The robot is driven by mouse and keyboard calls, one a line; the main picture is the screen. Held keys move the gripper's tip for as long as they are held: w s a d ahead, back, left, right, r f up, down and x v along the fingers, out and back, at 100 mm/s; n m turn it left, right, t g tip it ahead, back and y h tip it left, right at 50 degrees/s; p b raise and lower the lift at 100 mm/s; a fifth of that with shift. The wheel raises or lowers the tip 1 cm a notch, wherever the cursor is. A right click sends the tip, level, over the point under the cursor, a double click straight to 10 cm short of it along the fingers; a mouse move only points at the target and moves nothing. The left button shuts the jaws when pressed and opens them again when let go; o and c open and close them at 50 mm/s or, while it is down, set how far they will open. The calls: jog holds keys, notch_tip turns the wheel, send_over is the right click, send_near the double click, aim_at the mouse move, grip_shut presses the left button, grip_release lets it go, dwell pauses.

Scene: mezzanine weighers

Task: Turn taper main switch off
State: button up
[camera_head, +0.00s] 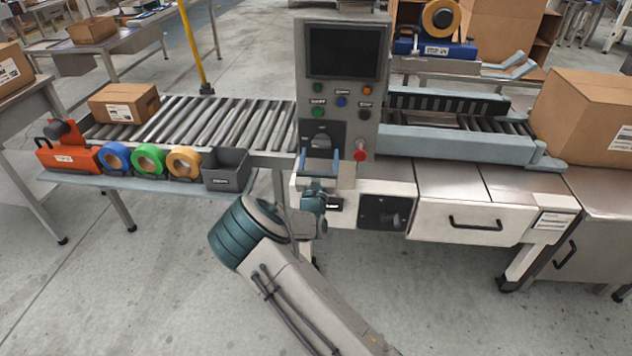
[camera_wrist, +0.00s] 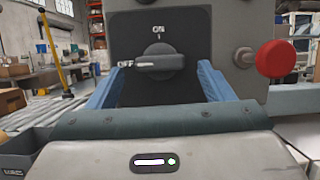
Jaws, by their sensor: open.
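The main switch (camera_wrist: 158,62) is a dark rotary knob on a black plate, with ON marked above it and OFF at its left. Its handle lies level, its left end beside the OFF mark. In the head view the switch (camera_head: 321,141) sits low on the grey control panel (camera_head: 343,70). My gripper (camera_head: 319,155) is open in front of it. In the wrist view its blue fingers (camera_wrist: 160,88) stand to the left and right of the knob, apart from it, with nothing between them in their grip.
A red push button (camera_wrist: 275,58) sticks out right of the switch. A second black plate with a handle (camera_head: 385,213) is on the cabinet front. A grey bin (camera_head: 226,170) and tape rolls (camera_head: 149,160) stand on the shelf at left. A conveyor (camera_head: 440,125) with a carton (camera_head: 588,120) is at right.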

jog(key=v, duration=1.1)
jog(key=shift+b, duration=0.4)
jog(key=shift+f, duration=0.1)
jog(key=s+d+r+m+g+h, duration=0.2)
jog(key=d+r+m+g+h, duration=0.1)
jog(key=d+m+g+h, duration=0.4)
jog(key=s+d+r+m+g+h+p, duration=0.1)
jog(key=s+d+r+m+g+h, duration=0.15)
jog(key=d+m, duration=0.5)
jog(key=s+d+r+m+g+h, duration=0.35)
jog(key=d+m+h, duration=0.2)
jog(key=d, duration=0.45)
jog(key=s+d+r+m+g+y+p, duration=0.1)
jog(key=s+d+m+g+y, duration=0.3)
jog(key=s, duration=0.4)
jog(key=s+d+r+m+g+y+p, duration=0.1)
jog(key=s+r+m+g+y, duration=0.15)
jog(key=s+m+g, duration=0.45)
jog(key=s+a+r+m+t+y, duration=0.4)
jog(key=s+a+r+m+y, duration=0.1)
jog(key=s+a+y, duration=0.3)
jog(key=shift+s+r+y+p, duration=0.25)
jog(key=shift+s+y+p, duration=0.15)
jog(key=shift+s+y, duration=0.3)
